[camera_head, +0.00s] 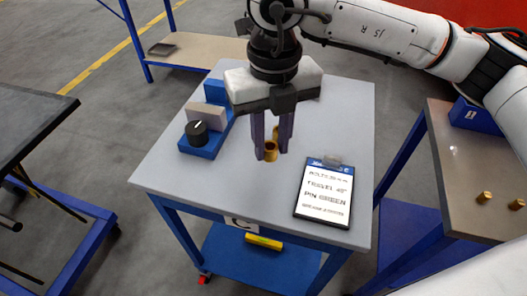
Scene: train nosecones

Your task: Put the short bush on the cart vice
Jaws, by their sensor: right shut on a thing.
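My right gripper (272,147) reaches over the cart (165,172) from above, fingers pointing down. It is shut on a brass bush (271,154), which shows at the fingertips; a bit more brass shows behind, between the fingers. I cannot tell whether the bush touches the cart top. The cart vice (203,146) is blue with a grey block and a black knob, on the left of the cart top. The gripper is to the right of the vice, apart from it. My left gripper is not in view.
A clipboard (324,192) with a written sheet lies at the cart's right front. A side table (460,165) at the right bears two brass pieces (485,197) and a blue box (473,116). Another bench (205,50) stands behind. The cart's front middle is clear.

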